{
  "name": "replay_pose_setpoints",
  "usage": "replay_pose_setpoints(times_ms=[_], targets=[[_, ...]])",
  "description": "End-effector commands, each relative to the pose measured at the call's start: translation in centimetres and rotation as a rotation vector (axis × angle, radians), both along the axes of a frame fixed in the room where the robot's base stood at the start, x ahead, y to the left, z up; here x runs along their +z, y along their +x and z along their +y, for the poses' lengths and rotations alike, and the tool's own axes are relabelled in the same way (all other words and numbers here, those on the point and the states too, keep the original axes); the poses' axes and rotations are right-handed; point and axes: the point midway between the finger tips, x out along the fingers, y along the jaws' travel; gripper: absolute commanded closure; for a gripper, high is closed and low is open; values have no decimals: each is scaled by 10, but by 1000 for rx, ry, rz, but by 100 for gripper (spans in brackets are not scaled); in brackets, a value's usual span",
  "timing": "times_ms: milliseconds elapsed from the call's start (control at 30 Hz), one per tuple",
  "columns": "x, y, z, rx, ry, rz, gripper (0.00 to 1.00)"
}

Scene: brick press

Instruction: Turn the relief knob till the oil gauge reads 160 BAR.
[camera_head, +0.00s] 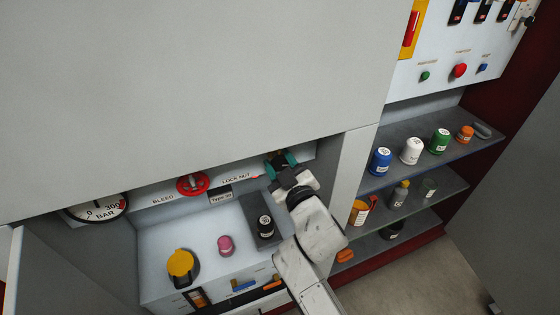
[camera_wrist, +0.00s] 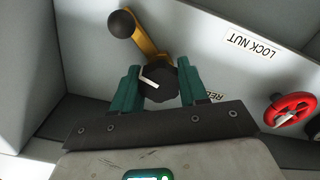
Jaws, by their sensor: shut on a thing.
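The relief knob (camera_wrist: 160,86) is black with a white pointer mark. In the wrist view it sits between the two teal fingers of my gripper (camera_wrist: 161,80), which is shut on it. A label beginning "RE" is partly hidden by a finger. A yellow lock-nut lever (camera_wrist: 148,44) with a black ball end runs behind the knob. In the head view my gripper (camera_head: 282,163) is at the right end of the panel and mostly hides the knob. The oil gauge (camera_head: 95,208) is at the left, marked 0, 300 and BAR; its top is cut off and its needle is too small to read.
A red bleed handwheel (camera_head: 193,184) is left of my gripper on the panel. Shelves (camera_head: 459,144) with several bottles are at the right.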

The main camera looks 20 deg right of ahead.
Motion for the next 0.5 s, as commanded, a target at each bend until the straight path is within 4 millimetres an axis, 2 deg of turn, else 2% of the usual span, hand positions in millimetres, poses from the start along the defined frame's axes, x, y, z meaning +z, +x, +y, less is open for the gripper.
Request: replay_pose_setpoints(times_ms=[333, 367, 500], targets=[[2, 0, 2, 3, -30, -5, 87], [2, 0, 2, 3, -30, -5, 54], [2, 0, 1, 2, -29, -4, 41]])
